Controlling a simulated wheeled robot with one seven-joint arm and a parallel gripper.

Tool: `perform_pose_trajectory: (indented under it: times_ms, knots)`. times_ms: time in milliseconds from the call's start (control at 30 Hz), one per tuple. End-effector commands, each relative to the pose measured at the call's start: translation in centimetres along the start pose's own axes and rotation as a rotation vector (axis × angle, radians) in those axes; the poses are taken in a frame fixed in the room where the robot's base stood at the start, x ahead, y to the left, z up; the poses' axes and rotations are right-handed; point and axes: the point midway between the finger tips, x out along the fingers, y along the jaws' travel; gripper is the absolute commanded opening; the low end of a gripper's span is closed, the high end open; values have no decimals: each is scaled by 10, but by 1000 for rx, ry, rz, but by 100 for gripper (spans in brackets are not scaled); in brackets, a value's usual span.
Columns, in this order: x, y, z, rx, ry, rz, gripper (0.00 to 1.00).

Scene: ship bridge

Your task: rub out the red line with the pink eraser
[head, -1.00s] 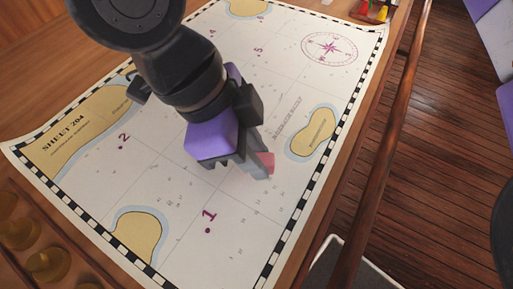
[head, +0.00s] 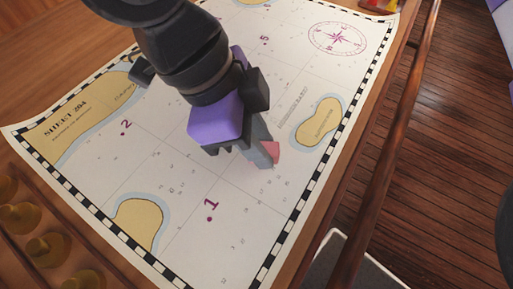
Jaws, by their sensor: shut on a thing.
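The pink eraser (head: 271,151) shows as a small corner at the tip of my gripper (head: 262,152). My gripper is shut on it, low over the middle of the sea chart (head: 180,205); I cannot tell whether the eraser touches the paper. My gripper and arm hide most of the eraser and part of the chart behind them. I see no red line on the visible chart; any part of it under my gripper is hidden.
The chart shows tan islands, numbered purple dots and a compass rose (head: 337,39). Brass knobs (head: 45,247) line the left front. A wooden rail (head: 385,130) runs along the table's right side. Small red and yellow things (head: 378,5) stand at the far right corner.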

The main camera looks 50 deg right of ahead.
Motion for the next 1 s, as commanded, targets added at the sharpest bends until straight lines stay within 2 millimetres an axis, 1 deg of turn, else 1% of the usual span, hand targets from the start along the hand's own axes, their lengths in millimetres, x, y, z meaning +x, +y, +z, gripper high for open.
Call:
perform_pose_trajectory:
  times_ms: [67,367,733,1000]
  knots:
    - [1,-3,-1,1,1,-2,0]
    - [1,-5,-1,2,1,-3,0]
    - [3,-26,-6,3,0,-2,0]
    - [3,-27,-6,1,0,-3,0]
